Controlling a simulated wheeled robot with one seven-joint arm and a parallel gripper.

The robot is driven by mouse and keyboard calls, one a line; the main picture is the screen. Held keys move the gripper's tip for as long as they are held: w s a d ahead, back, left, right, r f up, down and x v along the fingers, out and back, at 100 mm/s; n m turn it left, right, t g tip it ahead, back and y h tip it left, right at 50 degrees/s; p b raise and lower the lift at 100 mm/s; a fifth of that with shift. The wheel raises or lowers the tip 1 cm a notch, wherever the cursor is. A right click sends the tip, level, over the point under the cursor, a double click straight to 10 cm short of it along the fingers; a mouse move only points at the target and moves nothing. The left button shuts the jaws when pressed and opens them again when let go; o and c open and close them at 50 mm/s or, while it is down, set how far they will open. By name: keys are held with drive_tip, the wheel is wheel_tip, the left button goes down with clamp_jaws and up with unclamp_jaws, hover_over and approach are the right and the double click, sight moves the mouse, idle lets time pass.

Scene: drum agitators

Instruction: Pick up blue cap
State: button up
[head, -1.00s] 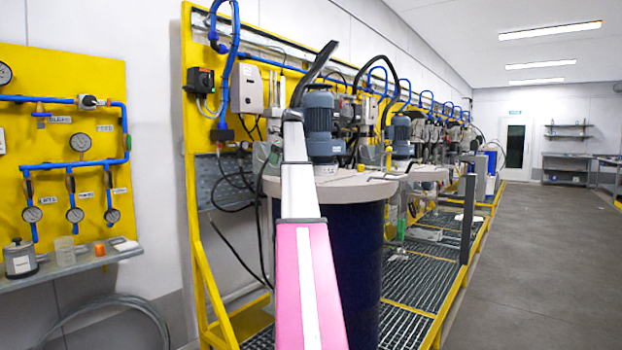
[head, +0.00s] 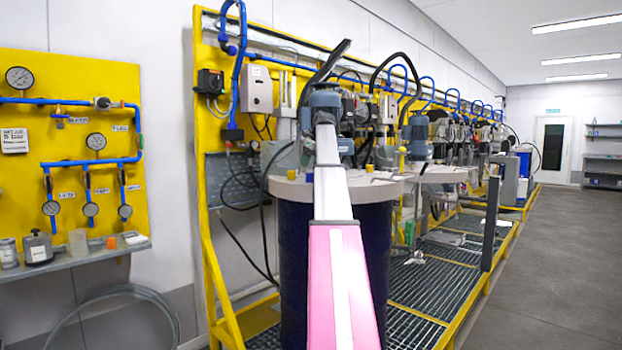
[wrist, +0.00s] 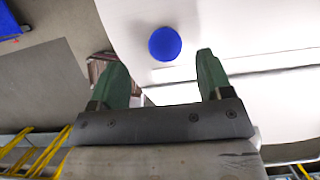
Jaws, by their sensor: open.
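The blue cap (wrist: 165,43) is a round, bright blue disc on a smooth white surface (wrist: 250,30) in the wrist view. My gripper (wrist: 157,58) has two green fingers, spread apart with nothing between them. In the picture, the cap shows just beyond the gap between the fingertips, clear of both. How far it is from them in depth I cannot tell.
The drum has a pale lid (head: 370,192) with motors above it. A yellow frame (head: 205,200) with hoses and boxes stands behind. A gauge panel (head: 70,125) and a shelf (head: 75,262) with small containers are at left. Grey floor (head: 550,240) at right is clear.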

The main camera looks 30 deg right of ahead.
sight(310, 174)
drive_tip(key=shift+s+d+x, duration=0.1)
drive_tip(key=shift+d+x, duration=0.1)
drive_tip(key=shift+x, duration=1.3)
drive_tip(key=shift+s+d+x, duration=0.1)
drive_tip(key=shift+d+x, duration=0.05)
drive_tip(key=shift+x, duration=1.3)
drive_tip(key=shift+f, duration=0.15)
drive_tip(key=c, duration=1)
